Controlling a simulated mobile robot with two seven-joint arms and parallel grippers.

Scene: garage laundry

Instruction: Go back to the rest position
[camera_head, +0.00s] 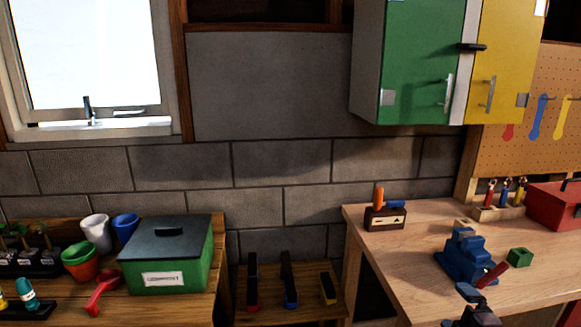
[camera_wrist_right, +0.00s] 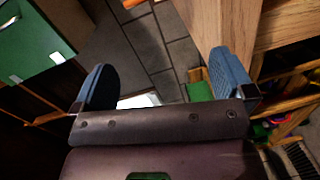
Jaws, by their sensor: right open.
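My right gripper (camera_head: 472,296) shows at the bottom edge of the head view, in front of the workbench (camera_head: 530,288). In the right wrist view my right gripper (camera_wrist_right: 165,80) has its two blue fingers wide apart, with nothing between them. My left gripper is in neither view.
A blue vise-like tool (camera_head: 465,258), a green block (camera_head: 519,257) and a red toolbox (camera_head: 556,205) are on the workbench. A green lidded box (camera_head: 185,270) and pots stand on the left table. Green (camera_head: 425,55) and yellow (camera_head: 505,65) cabinet doors are shut above.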

